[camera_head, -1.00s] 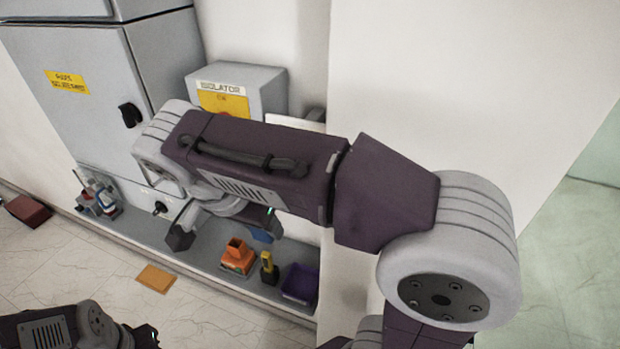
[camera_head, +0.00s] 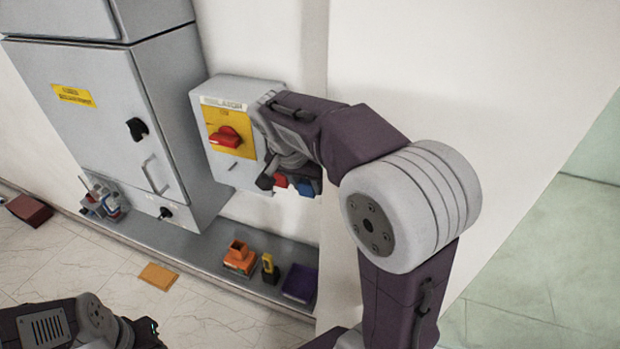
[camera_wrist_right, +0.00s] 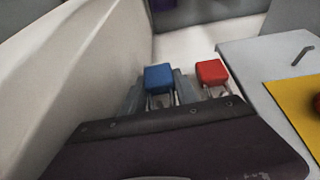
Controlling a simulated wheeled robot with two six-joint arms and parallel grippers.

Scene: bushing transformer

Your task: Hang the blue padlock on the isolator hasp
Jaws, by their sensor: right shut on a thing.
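The isolator (camera_head: 215,165) is a grey wall box with a yellow plate and a red rotary handle (camera_head: 226,137). My right gripper (camera_head: 292,185) is at its right side, shut on the blue padlock (camera_head: 306,188). In the right wrist view the blue padlock (camera_wrist_right: 158,78) sits between the fingers, body away from the camera. A red padlock (camera_head: 281,181) is close beside the gripper; it also shows in the right wrist view (camera_wrist_right: 211,72), apart from the blue one. I cannot make out the hasp. My left gripper (camera_head: 148,332) is low at left; its fingers are unclear.
A tall grey cabinet (camera_head: 95,120) stands left of the isolator. The ledge below holds an orange holder (camera_head: 240,258), a yellow-and-black item (camera_head: 270,268) and a dark purple bin (camera_head: 300,283). An orange sheet (camera_head: 158,277) lies on the floor. The wall at right is bare.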

